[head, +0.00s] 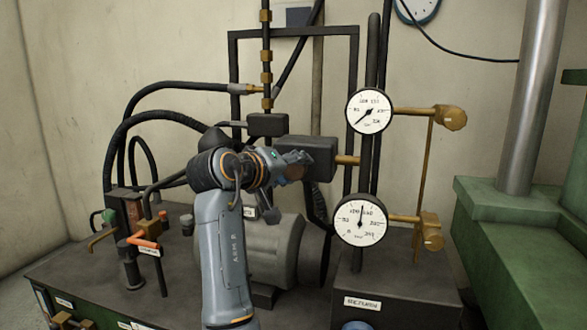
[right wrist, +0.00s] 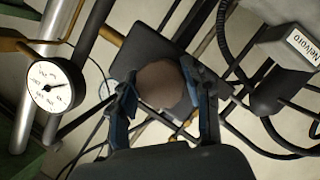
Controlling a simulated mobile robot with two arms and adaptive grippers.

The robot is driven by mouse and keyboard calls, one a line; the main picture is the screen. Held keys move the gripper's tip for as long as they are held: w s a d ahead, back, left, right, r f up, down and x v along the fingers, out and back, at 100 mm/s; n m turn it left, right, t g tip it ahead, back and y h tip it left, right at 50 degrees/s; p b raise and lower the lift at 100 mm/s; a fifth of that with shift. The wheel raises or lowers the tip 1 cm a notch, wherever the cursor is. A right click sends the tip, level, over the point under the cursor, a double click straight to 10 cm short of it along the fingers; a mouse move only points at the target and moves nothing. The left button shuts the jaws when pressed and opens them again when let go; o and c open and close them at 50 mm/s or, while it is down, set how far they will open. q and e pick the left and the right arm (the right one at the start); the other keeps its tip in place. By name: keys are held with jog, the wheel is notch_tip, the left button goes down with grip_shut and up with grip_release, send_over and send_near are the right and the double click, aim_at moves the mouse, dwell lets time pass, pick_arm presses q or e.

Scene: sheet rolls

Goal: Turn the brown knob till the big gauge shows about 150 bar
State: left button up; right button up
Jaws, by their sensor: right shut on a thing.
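The brown knob (right wrist: 162,84) sits between the two fingers of my right gripper (right wrist: 164,98), which is shut on it, in the right wrist view. In the head view my right gripper (head: 298,164) is at the front of the dark box, and a small part of the knob (head: 295,173) shows under the fingers. The larger gauge (head: 360,220) is the lower one, and its needle points almost straight up, between the upper numbers. The exact reading is too small to tell. The smaller gauge (head: 368,111) above has its needle toward the lower left. My left gripper is out of view.
The dark valve box (head: 318,158) stands behind the knob. Brass fittings (head: 428,230) lie right of the gauges. A grey motor (head: 262,250) is below my right arm. Black hoses and an orange-handled lever (head: 143,241) are at left. Green machinery (head: 510,215) stands at right.

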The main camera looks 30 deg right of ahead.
jog(key=shift+r, duration=0.1)
dwell(0.3)
jog(key=o, duration=1.1)
jog(key=shift+o, duration=0.2)
jog(key=r, duration=0.5)
jog(key=shift+w+r, duration=0.3)
jog(key=shift+w, duration=0.1)
jog(key=r, duration=0.2)
jog(key=s+r, duration=0.1)
jog(key=r, duration=0.1)
jog(key=shift+s+d+r, duration=0.1)
jog(key=shift+d+r, duration=0.05)
jog(key=shift+w, duration=0.35)
